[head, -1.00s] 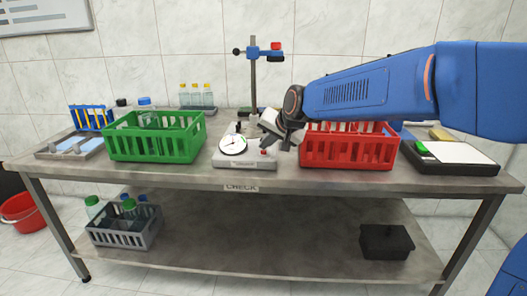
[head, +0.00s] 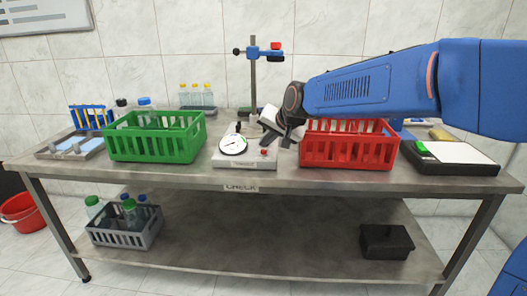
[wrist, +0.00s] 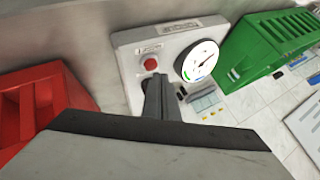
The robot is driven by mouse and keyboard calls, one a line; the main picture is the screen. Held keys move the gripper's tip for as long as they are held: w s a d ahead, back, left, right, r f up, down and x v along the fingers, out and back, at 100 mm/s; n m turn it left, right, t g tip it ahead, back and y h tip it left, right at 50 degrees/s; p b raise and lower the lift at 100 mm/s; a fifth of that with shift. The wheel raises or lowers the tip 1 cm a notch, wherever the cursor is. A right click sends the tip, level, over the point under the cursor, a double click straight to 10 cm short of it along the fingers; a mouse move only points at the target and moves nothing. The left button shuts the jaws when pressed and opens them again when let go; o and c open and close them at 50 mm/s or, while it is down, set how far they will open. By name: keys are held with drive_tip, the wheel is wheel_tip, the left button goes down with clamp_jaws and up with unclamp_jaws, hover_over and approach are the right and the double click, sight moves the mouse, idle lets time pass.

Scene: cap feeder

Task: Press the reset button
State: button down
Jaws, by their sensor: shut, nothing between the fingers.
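The reset button is a small red button (wrist: 151,64) on the pale machine housing (wrist: 122,40), beside a round white dial (wrist: 200,61). In the head view the button (head: 264,152) shows at the right end of the machine, and the dial (head: 233,144) to its left. My gripper (wrist: 157,80) is shut and empty. In the wrist view its fingertips appear just below the button; whether they touch the housing I cannot tell. In the head view my gripper (head: 276,136) is over the back right of the machine, and the button is in plain sight.
A green crate (head: 155,145) stands left of the machine and a red crate (head: 347,152) close on its right, under my arm. A clamp stand (head: 253,80) rises behind. A flat scale (head: 455,152) lies at the right.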

drive_tip(key=shift+r, duration=0.25)
drive_tip(key=shift+r, duration=2.5)
drive_tip(key=s+d+f+n+h, duration=0.1)
drive_tip(key=s+d+f+h, duration=0.25)
drive_tip(key=s+d, duration=1.4)
drive_tip(key=s+d+f+g, duration=0.1)
drive_tip(key=s+d+f, duration=0.3)
drive_tip(key=s, duration=0.3)
drive_tip(key=s+d+f+g+h, duration=0.1)
drive_tip(key=s+d+f, duration=0.4)
drive_tip(key=s, duration=0.2)
drive_tip(key=s+d+f+n, duration=0.1)
drive_tip(key=s+d+f, duration=0.3)
drive_tip(key=s, duration=0.3)
drive_tip(key=shift+d+f+g+h, duration=0.3)
drive_tip(key=shift+d+g+h, duration=0.1)
drive_tip(key=shift+d, duration=0.25)
